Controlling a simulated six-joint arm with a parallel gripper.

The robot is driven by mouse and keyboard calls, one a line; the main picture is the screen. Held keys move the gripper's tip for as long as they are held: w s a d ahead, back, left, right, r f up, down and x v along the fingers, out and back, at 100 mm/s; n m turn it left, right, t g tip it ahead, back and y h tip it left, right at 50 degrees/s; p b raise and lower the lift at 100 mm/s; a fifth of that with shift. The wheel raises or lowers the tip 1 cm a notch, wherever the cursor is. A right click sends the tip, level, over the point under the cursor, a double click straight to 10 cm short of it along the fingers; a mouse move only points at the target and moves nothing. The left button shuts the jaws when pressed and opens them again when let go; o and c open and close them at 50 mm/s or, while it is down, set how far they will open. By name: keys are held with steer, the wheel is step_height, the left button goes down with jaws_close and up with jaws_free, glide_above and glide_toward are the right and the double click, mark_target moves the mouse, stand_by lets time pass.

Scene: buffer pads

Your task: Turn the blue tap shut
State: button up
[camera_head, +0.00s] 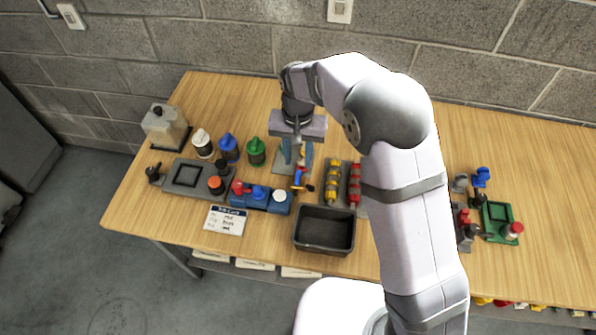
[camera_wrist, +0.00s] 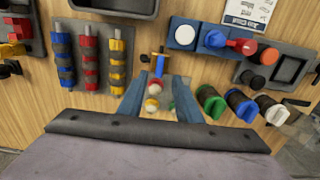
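The likely blue tap (camera_head: 299,178) shows just in front of my gripper in the head view, with small orange and black parts beside it. In the wrist view its blue lever (camera_wrist: 159,65) stands near the level of the fingertips, close to the gap between them. Red, yellow and white parts of the fixture show lower in that gap. My gripper (camera_head: 296,160) points down over this fixture, its two blue fingers apart. In the wrist view the gripper (camera_wrist: 157,80) is open with nothing clamped. I cannot tell the tap's exact setting.
A black bin (camera_head: 324,248) stands in front. Yellow and red stacked parts (camera_head: 333,184) are close on the right. Blue switch boxes (camera_head: 279,208) and capped bottles (camera_head: 256,152) are on the left. A green frame (camera_head: 497,222) is far right. Bare table lies at the back left.

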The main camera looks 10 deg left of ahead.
mark_target(298, 176)
steer(key=shift+f+p, duration=1.15)
steer(key=shift+f, duration=2.5)
jaws_close()
